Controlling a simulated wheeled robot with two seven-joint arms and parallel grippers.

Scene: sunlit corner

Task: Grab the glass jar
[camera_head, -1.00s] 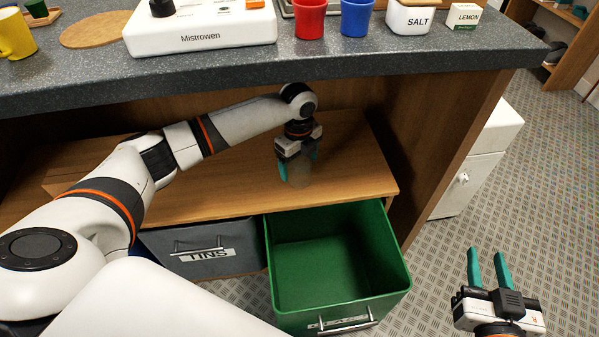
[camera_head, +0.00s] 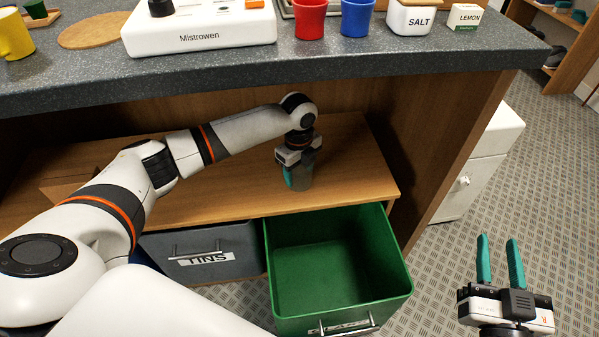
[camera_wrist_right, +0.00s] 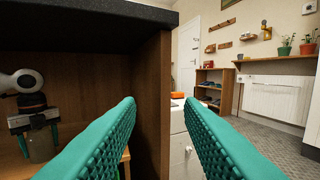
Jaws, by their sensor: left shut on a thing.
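The glass jar (camera_head: 303,178) stands on the wooden shelf under the counter, a greyish see-through shape partly hidden by my left gripper. My left gripper (camera_head: 296,176) points down over it and is shut on it. The jar also shows in the right wrist view (camera_wrist_right: 41,146), at the left edge, between the fingers of my left gripper. My right gripper (camera_head: 501,262) is open and empty at the lower right, over the patterned floor. Its two teal fingers stand apart in the right wrist view.
A green open drawer (camera_head: 392,243) labelled for glass sits just in front of the shelf. A grey drawer labelled TINS (camera_head: 205,258) is beside it. The dark counter (camera_head: 420,60) overhangs the shelf (camera_head: 355,170). Red and blue cups and a salt box stand on the counter.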

